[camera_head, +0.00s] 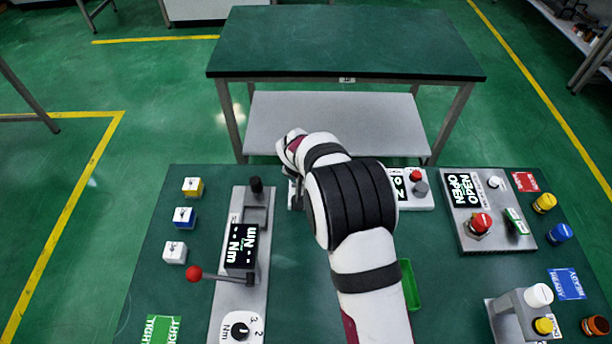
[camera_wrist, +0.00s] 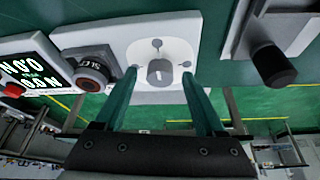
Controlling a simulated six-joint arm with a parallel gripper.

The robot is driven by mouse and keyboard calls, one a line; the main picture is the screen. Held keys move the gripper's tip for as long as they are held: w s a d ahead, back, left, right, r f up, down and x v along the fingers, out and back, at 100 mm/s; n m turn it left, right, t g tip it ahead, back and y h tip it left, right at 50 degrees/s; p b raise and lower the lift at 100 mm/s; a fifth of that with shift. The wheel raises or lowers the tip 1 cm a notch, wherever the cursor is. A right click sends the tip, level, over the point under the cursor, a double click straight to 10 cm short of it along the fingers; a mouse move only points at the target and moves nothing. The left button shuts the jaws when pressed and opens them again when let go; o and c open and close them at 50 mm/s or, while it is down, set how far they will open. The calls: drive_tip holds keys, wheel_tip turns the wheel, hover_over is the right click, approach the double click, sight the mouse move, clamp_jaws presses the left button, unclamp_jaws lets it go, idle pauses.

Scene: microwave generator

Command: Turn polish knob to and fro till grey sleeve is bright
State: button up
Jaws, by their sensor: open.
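A small grey knob (camera_wrist: 159,70) stands on a round white dial with several dark marks, on a white panel (camera_wrist: 205,24) in the wrist view. I cannot read a polish label on it. My gripper (camera_wrist: 160,77) is open, its two green fingers on either side of the knob with gaps visible. A grey ringed cylinder (camera_wrist: 95,66) with small lettering sits left of the knob; I cannot tell whether it is the sleeve.
A display (camera_wrist: 28,72) and a red button (camera_head: 415,175) are beside the cylinder. Left stands a torque fixture with a black post (camera_head: 257,188) and red-ended lever (camera_head: 194,273). Right is a grey panel with a red button (camera_head: 480,223). A green tray (camera_head: 409,285) lies near my arm.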

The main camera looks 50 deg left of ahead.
drive_tip(key=v, duration=1.6)
drive_tip(key=w+d+r+m+g+h, duration=0.1)
drive_tip(key=d+r+m, duration=0.2)
drive_tip(key=d, duration=0.9)
drive_tip(key=w+d+r+m+h, duration=0.1)
drive_tip(key=w+d+r+m, duration=0.15)
drive_tip(key=d, duration=1.05)
drive_tip(key=s+d+f+m+g+y, duration=0.1)
drive_tip(key=s+d+m, duration=0.6)
drive_tip(key=s+d, duration=0.7)
drive_tip(key=s+g, duration=0.1)
drive_tip(key=s, duration=0.2)
drive_tip(key=shift+s+d+f+g, duration=0.25)
drive_tip(key=shift+f+g, duration=0.1)
drive_tip(key=shift+g, duration=0.05)
